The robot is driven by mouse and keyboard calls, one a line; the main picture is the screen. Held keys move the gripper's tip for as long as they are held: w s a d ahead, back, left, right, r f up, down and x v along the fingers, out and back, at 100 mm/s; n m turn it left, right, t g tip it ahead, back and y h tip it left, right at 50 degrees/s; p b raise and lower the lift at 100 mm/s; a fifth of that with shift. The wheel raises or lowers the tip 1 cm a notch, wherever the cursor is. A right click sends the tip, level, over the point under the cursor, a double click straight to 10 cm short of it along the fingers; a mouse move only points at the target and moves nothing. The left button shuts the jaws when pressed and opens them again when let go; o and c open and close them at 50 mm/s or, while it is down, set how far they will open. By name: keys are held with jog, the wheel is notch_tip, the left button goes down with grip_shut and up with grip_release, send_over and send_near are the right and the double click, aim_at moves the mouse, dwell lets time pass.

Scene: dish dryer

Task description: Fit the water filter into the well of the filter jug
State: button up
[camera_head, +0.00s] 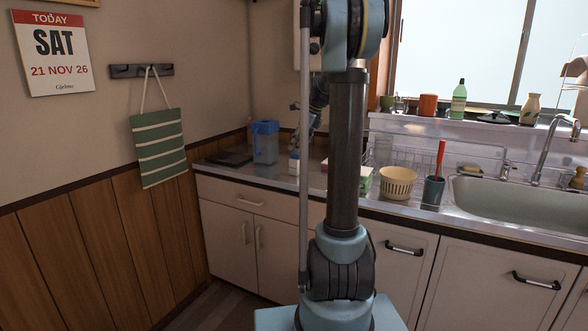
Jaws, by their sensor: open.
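The filter jug (265,142) stands upright on the counter at the left back. It is clear with a blue top and a blue handle; its well is too small to make out. A small white and blue piece, which looks like the water filter (294,164), stands on the counter to the right of the jug. My gripper (297,145) is small and dark in this view, just above the filter and partly hidden by my own arm. It looks open and empty; I cannot tell whether its fingers touch the filter.
A dark flat item (230,158) lies left of the jug. A cream basket (397,183), a dark cup with a red-handled brush (433,191), a dish rack (408,160) and the sink (525,205) are to the right. My arm hides the counter's middle.

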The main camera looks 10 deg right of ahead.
aim_at(295, 154)
jog(key=shift+s+x, duration=0.15)
jog(key=shift+x, duration=1.2)
jog(key=shift+s+x, duration=0.15)
jog(key=shift+x, duration=1.2)
jog(key=c, duration=1.3)
